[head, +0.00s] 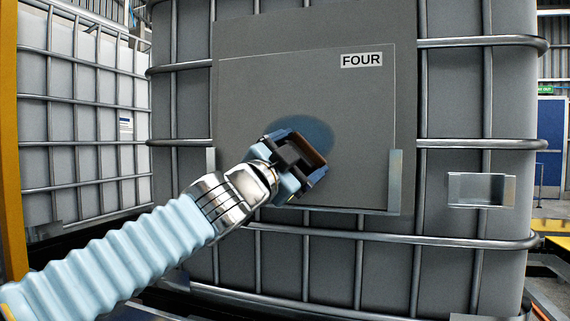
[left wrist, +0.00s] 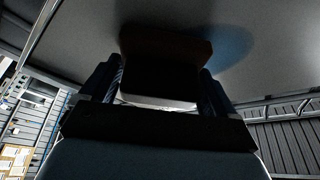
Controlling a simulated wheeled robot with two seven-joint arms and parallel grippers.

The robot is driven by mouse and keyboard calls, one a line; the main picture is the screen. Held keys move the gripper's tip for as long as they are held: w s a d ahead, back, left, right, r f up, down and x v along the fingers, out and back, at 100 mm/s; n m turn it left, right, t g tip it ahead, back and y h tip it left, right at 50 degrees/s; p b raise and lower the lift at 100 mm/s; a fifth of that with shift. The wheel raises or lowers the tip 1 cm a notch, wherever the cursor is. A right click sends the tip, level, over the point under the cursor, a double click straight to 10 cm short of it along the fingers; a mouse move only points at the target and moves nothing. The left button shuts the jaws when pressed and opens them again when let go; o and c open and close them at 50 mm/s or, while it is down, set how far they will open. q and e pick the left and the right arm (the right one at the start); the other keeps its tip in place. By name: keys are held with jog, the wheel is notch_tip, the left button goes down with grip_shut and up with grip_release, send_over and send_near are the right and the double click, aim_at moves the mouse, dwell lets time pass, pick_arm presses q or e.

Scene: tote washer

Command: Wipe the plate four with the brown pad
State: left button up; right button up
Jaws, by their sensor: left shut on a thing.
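The plate four (head: 345,110) is a grey panel with a white "FOUR" label (head: 361,60), upright on the front of a caged grey tank. A dark bluish stain (head: 317,130) lies on it near the middle. My left gripper (head: 302,160) is shut on the brown pad (head: 308,152) at the lower left part of the stain. In the left wrist view the pad (left wrist: 165,47) sits between the fingers, close to the plate (left wrist: 100,30); I cannot tell whether it touches. The stain (left wrist: 232,50) shows right of the pad there. My right gripper is not in view.
Metal cage bars (head: 480,142) surround the tank. A metal bracket (head: 395,180) stands at the plate's lower right edge, and an empty metal holder (head: 481,189) is mounted farther right. Another caged white tank (head: 85,120) stands at left beside a yellow post (head: 10,150).

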pick_arm(q)
jog(key=shift+s+d+b, duration=0.25)
jog(key=shift+d+b, duration=0.05)
jog(key=shift+d, duration=0.4)
jog(key=shift+s+d+b, duration=0.2)
jog(key=shift+d+b, duration=0.1)
jog(key=shift+d, duration=0.4)
jog(key=shift+s+d+b, duration=0.25)
jog(key=shift+d+b, duration=0.05)
jog(key=shift+d, duration=0.4)
notch_tip(320, 180, up, 4)
jog(key=p, duration=0.3)
jog(key=shift+f, duration=0.25)
jog(key=shift+f, duration=0.1)
jog(key=shift+w, duration=0.15)
